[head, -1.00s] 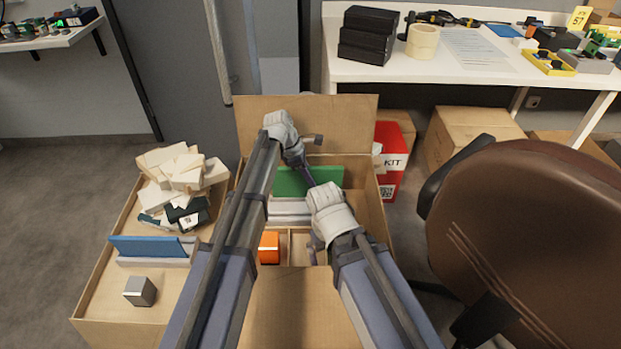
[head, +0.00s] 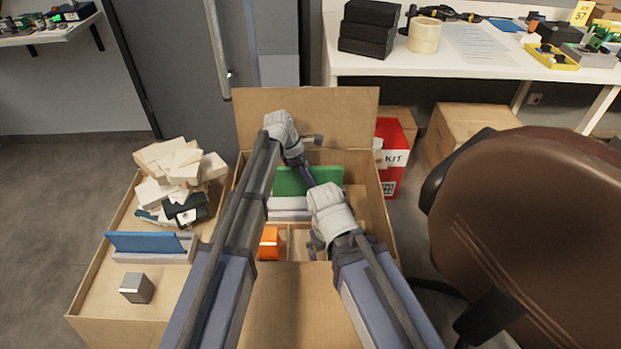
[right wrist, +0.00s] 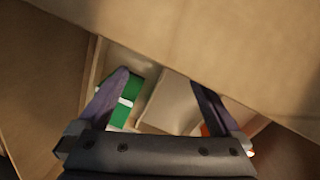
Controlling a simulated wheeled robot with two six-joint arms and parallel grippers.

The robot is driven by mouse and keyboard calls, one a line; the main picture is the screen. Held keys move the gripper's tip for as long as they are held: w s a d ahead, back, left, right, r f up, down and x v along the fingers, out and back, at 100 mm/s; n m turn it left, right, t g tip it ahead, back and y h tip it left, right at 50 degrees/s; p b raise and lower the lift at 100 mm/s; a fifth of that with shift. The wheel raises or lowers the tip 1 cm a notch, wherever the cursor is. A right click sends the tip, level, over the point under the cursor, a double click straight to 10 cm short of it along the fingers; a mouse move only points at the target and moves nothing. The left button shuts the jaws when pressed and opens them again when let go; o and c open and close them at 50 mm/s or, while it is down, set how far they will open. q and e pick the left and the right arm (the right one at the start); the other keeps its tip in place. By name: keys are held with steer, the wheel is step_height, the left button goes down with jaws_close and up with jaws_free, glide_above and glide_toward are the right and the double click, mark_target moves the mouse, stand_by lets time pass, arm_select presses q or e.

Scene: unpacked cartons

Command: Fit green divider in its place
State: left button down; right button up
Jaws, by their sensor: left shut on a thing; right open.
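The green divider (head: 288,181) stands upright in the back part of the open carton (head: 383,215), behind a pale grey piece (head: 288,205). My left gripper (head: 309,179) reaches down from behind and is shut on the divider's upper edge. Whether the divider's lower edge is seated is hidden. My right gripper (head: 316,246) is open, low over the front compartments. In the right wrist view, a green piece with white parts (right wrist: 127,100) shows beside one finger of the open right gripper (right wrist: 165,85).
An orange block (head: 269,243) lies in a front compartment. The left carton (head: 92,262) holds a blue panel in a grey base (head: 150,244), a metal cube (head: 137,288) and pale blocks (head: 180,165). A red kit box (head: 394,160) and brown chair (head: 530,230) stand at right.

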arm_select(q)
steer(key=shift+f+b, duration=0.95)
steer(key=shift+f, duration=0.1)
arm_select(e)
steer(key=shift+f, duration=1.05)
arm_select(q)
steer(key=shift+f, duration=0.1)
arm_select(e)
steer(key=shift+f, duration=0.1)
arm_select(q)
steer(key=c, duration=0.7)
jaws_free()
arm_select(e)
steer(key=shift+a, duration=0.1)
arm_select(q)
steer(key=p+v, duration=0.6)
steer(key=v, duration=0.1)
steer(key=shift+d, duration=0.1)
steer(key=shift+a+r+p, duration=0.3)
steer(key=shift+r+p, duration=0.15)
steer(key=shift+p, duration=0.15)
arm_select(e)
step_height(320, 180, up, 7)
steer(key=shift+r, duration=0.2)
